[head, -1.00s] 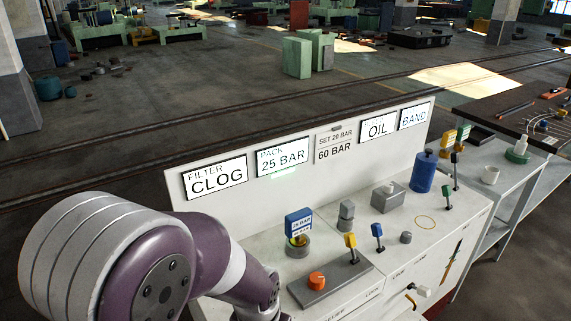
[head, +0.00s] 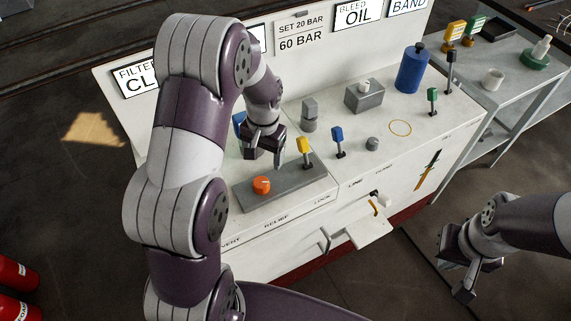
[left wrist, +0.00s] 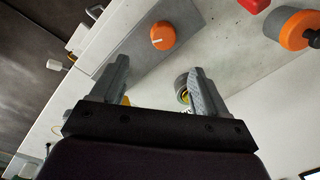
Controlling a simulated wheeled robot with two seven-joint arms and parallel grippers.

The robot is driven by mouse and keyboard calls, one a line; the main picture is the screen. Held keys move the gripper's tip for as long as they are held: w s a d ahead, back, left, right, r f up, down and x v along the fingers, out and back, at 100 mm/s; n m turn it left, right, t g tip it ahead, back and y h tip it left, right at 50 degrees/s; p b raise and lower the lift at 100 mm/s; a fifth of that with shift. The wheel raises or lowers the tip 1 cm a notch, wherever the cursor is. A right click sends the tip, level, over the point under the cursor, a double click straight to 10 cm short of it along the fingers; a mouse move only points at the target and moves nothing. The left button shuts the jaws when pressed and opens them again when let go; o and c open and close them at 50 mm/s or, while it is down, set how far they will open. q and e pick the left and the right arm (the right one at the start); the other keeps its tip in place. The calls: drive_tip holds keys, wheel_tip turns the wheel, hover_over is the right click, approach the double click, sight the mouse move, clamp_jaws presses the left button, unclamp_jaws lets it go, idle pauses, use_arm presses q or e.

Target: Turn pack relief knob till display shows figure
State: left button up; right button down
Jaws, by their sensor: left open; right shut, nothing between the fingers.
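The orange relief knob (head: 262,185) sits on a grey raised plate (head: 290,190) on the bench, with "RELIEF" lettered on the front edge. It also shows in the left wrist view (left wrist: 163,35) with a pale mark on its top, beyond my fingertips. My left gripper (head: 266,153) is open and empty, just behind the knob and apart from it. The left wrist view shows its two spread fingers (left wrist: 155,72). The pack display (head: 258,38) is mostly hidden behind my left arm, so its figure cannot be read. My right gripper (head: 462,288) is shut and empty, low at the right.
A yellow-handled lever (head: 304,146) and a blue-handled lever (head: 338,135) stand right of the knob. A blue cylinder (head: 411,70) stands farther back. A sign (head: 300,33) reads "SET 20 BAR, 60 BAR". An open drawer (head: 362,232) juts from the bench front.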

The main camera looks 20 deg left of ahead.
use_arm(q)
hover_over(261, 182)
drive_tip(key=f, duration=0.2)
drive_tip(key=s+f, duration=0.1)
drive_tip(key=f, duration=0.1)
drive_tip(key=shift+d+f, duration=0.1)
drive_tip(key=shift+f, duration=0.25)
drive_tip(key=f, duration=0.4)
drive_tip(key=w+f, duration=0.1)
drive_tip(key=f, duration=0.1)
drive_tip(key=shift+f+p, duration=0.35)
drive_tip(key=shift+s+f, duration=0.15)
drive_tip(key=shift+f, duration=0.1)
use_arm(e)
drive_tip(key=shift+s+a+r, duration=0.25)
drive_tip(key=shift+s+r, duration=0.15)
drive_tip(key=shift+r, duration=0.15)
drive_tip(key=shift+w, duration=0.1)
